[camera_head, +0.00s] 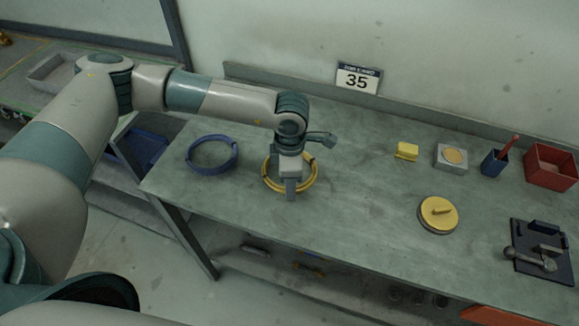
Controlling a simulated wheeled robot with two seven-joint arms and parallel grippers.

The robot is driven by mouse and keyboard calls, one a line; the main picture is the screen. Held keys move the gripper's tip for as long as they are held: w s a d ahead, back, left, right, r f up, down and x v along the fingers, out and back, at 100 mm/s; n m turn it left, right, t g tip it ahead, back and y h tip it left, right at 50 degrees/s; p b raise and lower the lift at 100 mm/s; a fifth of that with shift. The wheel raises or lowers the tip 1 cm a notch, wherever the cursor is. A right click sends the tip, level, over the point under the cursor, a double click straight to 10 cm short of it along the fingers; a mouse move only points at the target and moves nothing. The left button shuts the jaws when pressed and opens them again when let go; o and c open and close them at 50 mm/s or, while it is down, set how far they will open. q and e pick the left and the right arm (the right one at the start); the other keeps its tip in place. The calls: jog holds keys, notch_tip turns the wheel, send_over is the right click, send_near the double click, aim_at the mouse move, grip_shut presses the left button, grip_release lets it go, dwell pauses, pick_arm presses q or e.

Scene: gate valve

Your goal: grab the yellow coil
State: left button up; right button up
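The yellow coil (313,181) lies flat on the grey-green workbench (350,222), left of its middle. My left arm comes in from the left and its gripper (290,196) points down over the coil, hiding part of the ring. The fingers are at the coil's near side; I cannot tell whether they touch or close on it. My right gripper is not in view.
A blue coil (212,168) lies left of the yellow one.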

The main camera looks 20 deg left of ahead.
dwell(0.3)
pick_arm(q)
grip_shut()
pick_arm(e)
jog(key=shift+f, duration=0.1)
pick_arm(q)
jog(key=shift+r+b, duration=0.75)
jog(key=shift+r, duration=0.1)
jog(key=shift+d+r+b, duration=0.2)
jog(key=shift+r+b, duration=0.2)
jog(key=shift+r, duration=0.2)
jog(key=shift+d+r+b, duration=0.2)
jog(key=shift+r+b, duration=0.2)
jog(key=shift+r, duration=0.2)
jog(key=d+r+b, duration=0.4)
jog(key=d+r, duration=0.3)
jog(key=d, duration=0.4)
jog(key=shift+w+b, duration=0.25)
jog(key=shift+b, duration=0.05)
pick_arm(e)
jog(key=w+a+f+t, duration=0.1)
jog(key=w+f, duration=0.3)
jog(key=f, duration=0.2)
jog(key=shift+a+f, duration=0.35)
